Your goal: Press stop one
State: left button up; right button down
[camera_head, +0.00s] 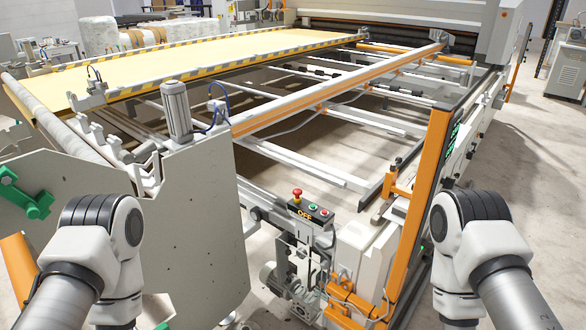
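A small dark control box (306,222) stands near the lower middle of the picture, at the near end of the gantry. A red mushroom-shaped button (297,194) stands up at its left end. A green button (313,205) and a smaller red button (324,211) sit to its right. Lettering that looks like "OFF" shows on the front of the box. No label reading "stop one" can be made out. My left and right arm links show at the lower left and lower right, apart from the box. Neither gripper can be seen.
A large grey side plate (200,220) stands left of the box. An orange upright post (425,190) and a white housing (362,250) stand to its right. The frame's long orange-edged beam (330,92) runs back behind it. Open floor (540,170) lies at the right.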

aim_at(297, 192)
jog(key=i+j+z, duration=0.1)
jog(key=i+j, duration=0.45)
jog(key=i+j+z, duration=0.15)
jog(key=i+j, duration=0.4)
jog(key=j, duration=0.2)
